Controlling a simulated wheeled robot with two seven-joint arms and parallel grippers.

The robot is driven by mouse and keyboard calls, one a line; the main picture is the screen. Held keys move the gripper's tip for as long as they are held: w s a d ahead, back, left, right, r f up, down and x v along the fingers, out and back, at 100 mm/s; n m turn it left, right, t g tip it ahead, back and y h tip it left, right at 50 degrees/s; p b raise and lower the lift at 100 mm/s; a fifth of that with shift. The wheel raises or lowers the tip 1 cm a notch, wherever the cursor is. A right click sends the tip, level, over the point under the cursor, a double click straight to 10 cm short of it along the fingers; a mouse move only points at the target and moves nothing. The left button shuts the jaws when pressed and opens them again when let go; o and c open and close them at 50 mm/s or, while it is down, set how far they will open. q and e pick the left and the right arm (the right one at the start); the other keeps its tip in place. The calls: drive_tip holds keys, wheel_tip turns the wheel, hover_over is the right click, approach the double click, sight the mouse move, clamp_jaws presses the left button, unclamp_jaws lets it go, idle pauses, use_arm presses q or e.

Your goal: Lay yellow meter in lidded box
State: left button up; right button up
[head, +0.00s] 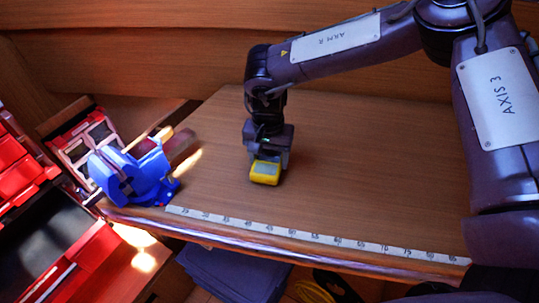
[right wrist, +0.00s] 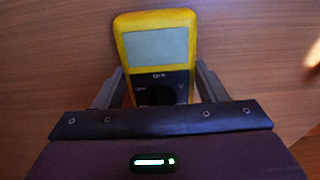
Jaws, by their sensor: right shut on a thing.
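The yellow meter (head: 265,173) has a grey screen and is at my right gripper (head: 267,155), over the middle-left of the wooden bench. In the right wrist view the meter (right wrist: 157,48) stands between the two fingers of my right gripper (right wrist: 163,88), which are shut on its sides. Its screen end sticks out beyond the fingers. I cannot tell whether it touches the bench top. I cannot surely make out which container is the lidded box. My left gripper is not in view.
A blue vise (head: 135,175) is at the bench's left corner. A numbered measuring strip (head: 310,236) runs along the front edge. Red cases (head: 88,250) with dark interiors are at the left. A blue-grey object (head: 232,272) is below the bench. The bench top (head: 370,150) is otherwise clear.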

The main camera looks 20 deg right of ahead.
drive_tip(key=shift+f, duration=0.2)
drive_tip(key=shift+f, duration=0.1)
drive_tip(key=o, duration=1.1)
